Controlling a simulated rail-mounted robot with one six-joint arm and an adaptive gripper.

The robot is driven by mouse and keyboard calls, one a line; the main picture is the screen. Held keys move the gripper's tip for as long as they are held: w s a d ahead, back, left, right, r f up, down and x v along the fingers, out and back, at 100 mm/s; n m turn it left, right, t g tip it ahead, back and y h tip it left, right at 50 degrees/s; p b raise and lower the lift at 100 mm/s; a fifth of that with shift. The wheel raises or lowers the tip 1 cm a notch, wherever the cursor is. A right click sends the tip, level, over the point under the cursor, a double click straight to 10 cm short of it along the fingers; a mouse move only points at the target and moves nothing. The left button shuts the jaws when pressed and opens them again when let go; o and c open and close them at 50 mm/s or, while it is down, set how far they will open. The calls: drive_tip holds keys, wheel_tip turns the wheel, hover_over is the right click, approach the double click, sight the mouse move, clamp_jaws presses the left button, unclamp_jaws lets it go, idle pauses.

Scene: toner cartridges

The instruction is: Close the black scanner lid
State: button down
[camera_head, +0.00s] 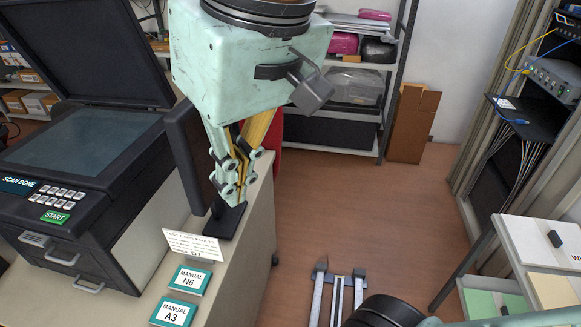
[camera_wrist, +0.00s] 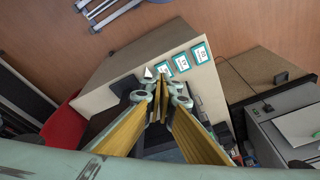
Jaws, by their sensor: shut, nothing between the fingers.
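The black scanner (camera_head: 75,190) stands on the counter at the left of the head view. Its black lid (camera_head: 90,45) is raised, tilted up behind the bare glass (camera_head: 80,140). A panel at its front reads "SCAN DONE", with a green START button (camera_head: 55,216). My gripper (camera_head: 233,192) points down to the right of the scanner, apart from the lid. Its fingers are shut and empty. They also show in the wrist view (camera_wrist: 163,95).
A dark upright panel (camera_head: 186,155) on a stand is beside my gripper, close to the counter's right edge. A white card (camera_head: 193,244) and manuals N6 (camera_head: 189,280) and A3 (camera_head: 173,312) lie on the counter. Open floor (camera_head: 330,190) is to the right.

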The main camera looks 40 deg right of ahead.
drive_tip(key=w+d+r+g+y+p, duration=0.1)
drive_tip(key=w+r+y+p, duration=0.25)
drive_tip(key=w+r, duration=0.45)
drive_tip(key=w+r+g+y+p, duration=0.15)
drive_tip(key=w+r+p, duration=0.3)
drive_tip(key=w, duration=0.65)
drive_tip(key=w+d+r+y+p, duration=0.1)
drive_tip(key=w+r+y+p, duration=0.25)
drive_tip(key=w+r, duration=0.5)
drive_tip(key=w+d+r+t+y+p, duration=0.1)
drive_tip(key=w+d+r+y+p, duration=0.1)
drive_tip(key=w+d, duration=0.8)
drive_tip(key=w+d+r+t+y+p, duration=0.1)
drive_tip(key=w+d+r+y+p, duration=0.2)
drive_tip(key=w+d+p, duration=0.3)
drive_tip(key=shift+w+d+r+n+y+p, duration=0.35)
drive_tip(key=shift+w+d+y, duration=0.1)
drive_tip(key=shift+w+d, duration=2.2)
drive_tip(key=shift+w+a+f+t, duration=0.1)
drive_tip(key=shift+a+t, duration=0.15)
drive_tip(key=shift+a, duration=0.1)
drive_tip(key=s+p+x, duration=0.2)
drive_tip(key=x, duration=1)
drive_tip(key=shift+s+a+f, duration=0.25)
drive_tip(key=shift+a+f, duration=0.05)
drive_tip(key=shift+a, duration=0.2)
